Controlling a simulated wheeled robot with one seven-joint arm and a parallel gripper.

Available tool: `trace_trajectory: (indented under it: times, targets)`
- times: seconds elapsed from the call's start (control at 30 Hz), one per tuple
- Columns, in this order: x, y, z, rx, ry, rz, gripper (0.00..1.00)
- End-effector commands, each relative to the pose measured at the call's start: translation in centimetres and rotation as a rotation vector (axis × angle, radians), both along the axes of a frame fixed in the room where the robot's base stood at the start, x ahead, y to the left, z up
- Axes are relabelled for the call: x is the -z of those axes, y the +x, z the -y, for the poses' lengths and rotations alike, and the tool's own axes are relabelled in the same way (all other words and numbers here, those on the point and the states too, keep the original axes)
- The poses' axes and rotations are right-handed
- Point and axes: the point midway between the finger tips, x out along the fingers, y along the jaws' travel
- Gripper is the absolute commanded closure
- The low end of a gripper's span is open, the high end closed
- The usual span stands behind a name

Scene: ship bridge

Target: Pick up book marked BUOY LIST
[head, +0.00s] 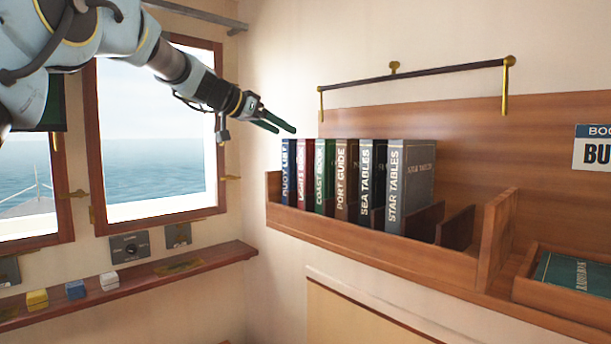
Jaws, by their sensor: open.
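The book marked BUOY LIST (287,172) is dark blue with pale spine lettering. It stands upright at the far left end of the row on the wooden shelf (390,248). A dark red book (304,172) stands directly to its right. My gripper (281,128) is at the upper left, its two green fingers pointing right and slightly down, open with nothing between them. The fingertips appear just above the top of the BUOY LIST book in the picture. I cannot tell how far in front of it they are.
Green COAST (324,175), brown PORT GUIDE (345,180), SEA TABLES (371,185) and grey STAR TABLES (410,187) books fill the row. A dark rail (420,75) on brass brackets runs above. A tray (560,298) with a green book is at right. Small blocks (76,289) sit on the left ledge.

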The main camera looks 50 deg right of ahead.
Motion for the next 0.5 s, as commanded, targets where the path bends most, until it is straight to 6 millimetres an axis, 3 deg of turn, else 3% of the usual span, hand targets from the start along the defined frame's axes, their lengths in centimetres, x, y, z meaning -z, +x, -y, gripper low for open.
trace_trajectory:
  times: [0.2, 0.5]
  targets:
    - [1.2, -0.2, 3.2, 0.0, 0.0, -0.002, 0.28]
    - [1.9, -0.6, 5.6, -0.001, -0.001, -0.003, 0.28]
